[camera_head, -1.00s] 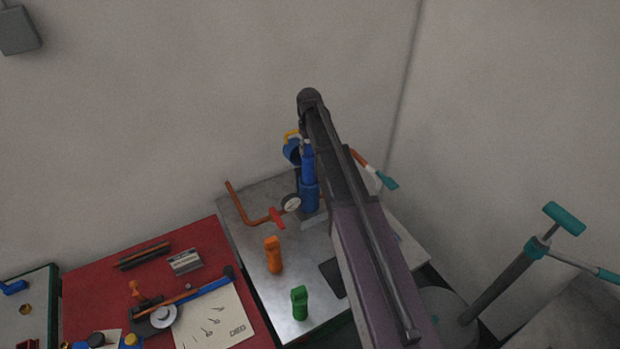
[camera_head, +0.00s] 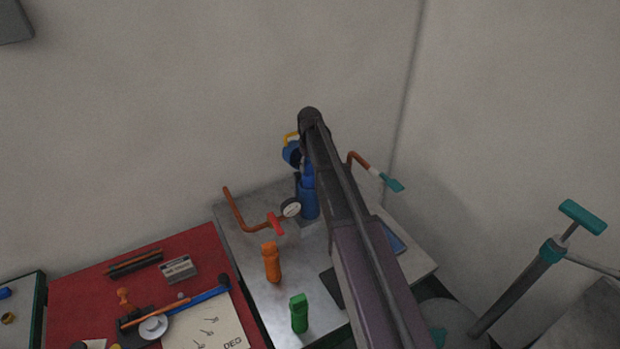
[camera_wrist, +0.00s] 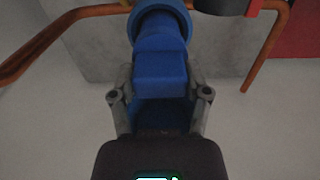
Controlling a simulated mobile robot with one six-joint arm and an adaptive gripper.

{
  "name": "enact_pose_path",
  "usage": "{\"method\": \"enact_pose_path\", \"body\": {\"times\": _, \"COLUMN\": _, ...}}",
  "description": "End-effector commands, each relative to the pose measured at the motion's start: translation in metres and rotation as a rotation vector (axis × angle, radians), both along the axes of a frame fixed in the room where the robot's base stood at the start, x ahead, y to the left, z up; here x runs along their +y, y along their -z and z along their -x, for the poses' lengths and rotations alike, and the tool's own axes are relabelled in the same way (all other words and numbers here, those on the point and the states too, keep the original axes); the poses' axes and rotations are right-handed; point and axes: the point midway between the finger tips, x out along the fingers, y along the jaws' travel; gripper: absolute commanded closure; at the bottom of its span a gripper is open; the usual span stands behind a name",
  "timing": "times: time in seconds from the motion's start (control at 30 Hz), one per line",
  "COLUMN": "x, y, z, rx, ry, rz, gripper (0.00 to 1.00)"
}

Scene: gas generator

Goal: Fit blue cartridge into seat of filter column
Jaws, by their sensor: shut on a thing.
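The blue cartridge (camera_wrist: 160,65) is between the two fingers of my gripper (camera_wrist: 160,95) in the wrist view, and the gripper is shut on it. Its far end meets a round blue rim (camera_wrist: 178,12), the top of the filter column. In the head view the cartridge (camera_head: 308,172) stands roughly upright at the blue filter column (camera_head: 309,203), its lower part hidden inside the column. How deep it sits cannot be told. My arm hides the gripper in the head view. A blue cap with a yellow handle (camera_head: 291,150) is tilted at the column's left.
An orange cartridge (camera_head: 271,262) and a green cartridge (camera_head: 299,313) stand on the metal table (camera_head: 240,215). A gauge (camera_head: 291,208), red-handled valve (camera_head: 276,222) and copper pipes (camera_head: 234,207) are close to the column. A red mat (camera_head: 80,295) with tools lies left.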

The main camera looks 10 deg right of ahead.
Motion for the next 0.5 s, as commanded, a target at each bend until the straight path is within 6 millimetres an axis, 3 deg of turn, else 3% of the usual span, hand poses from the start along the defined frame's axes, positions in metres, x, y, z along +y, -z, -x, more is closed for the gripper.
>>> {"method": "enact_pose_path", "body": {"times": 0.27, "x": -0.001, "y": 0.002, "z": 0.0, "rx": 0.0, "ry": 0.001, "rz": 0.0, "gripper": 0.99}}
{"method": "enact_pose_path", "body": {"times": 0.5, "x": -0.001, "y": 0.018, "z": 0.0, "rx": 0.0, "ry": 0.001, "rz": 0.0, "gripper": 0.99}}
